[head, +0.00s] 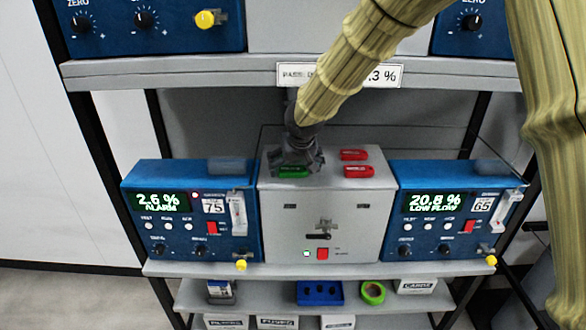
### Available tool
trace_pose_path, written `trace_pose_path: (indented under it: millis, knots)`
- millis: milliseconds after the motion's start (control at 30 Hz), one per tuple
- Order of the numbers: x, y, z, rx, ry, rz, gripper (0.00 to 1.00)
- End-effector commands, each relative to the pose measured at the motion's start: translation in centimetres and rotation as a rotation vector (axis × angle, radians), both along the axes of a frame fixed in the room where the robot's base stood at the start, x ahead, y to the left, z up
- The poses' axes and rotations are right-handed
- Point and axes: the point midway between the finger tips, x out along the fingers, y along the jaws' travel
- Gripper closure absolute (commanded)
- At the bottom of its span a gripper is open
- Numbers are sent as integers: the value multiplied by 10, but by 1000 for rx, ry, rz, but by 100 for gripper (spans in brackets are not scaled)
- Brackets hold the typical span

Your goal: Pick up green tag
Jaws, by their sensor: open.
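The green tag (293,172) lies on top of the grey box (275,222) near its left side. My gripper (294,163) comes down from above with its fingers at the tag, and part of the tag is hidden behind them. The gripper is open. I cannot tell whether the fingers touch the tag.
Two red tags (354,155) (359,171) lie on the grey box to the right. Blue analysers stand at left (180,245) and right (445,250) of the box. A shelf edge (180,73) runs above, close to my arm. The lower shelf holds a blue block (320,292) and green tape (373,291).

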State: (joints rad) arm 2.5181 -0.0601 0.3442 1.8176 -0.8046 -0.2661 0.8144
Motion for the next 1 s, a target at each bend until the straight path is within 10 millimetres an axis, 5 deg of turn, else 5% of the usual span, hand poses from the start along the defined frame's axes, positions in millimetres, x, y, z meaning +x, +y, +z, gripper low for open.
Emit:
trace_pose_path:
  millis: [333, 567, 1000]
  knots:
    - [2, 0, -4, 0, 0, 0, 2]
    - [2, 0, -4, 0, 0, 0, 44]
    - [2, 0, -3, 0, -1, 0, 44]
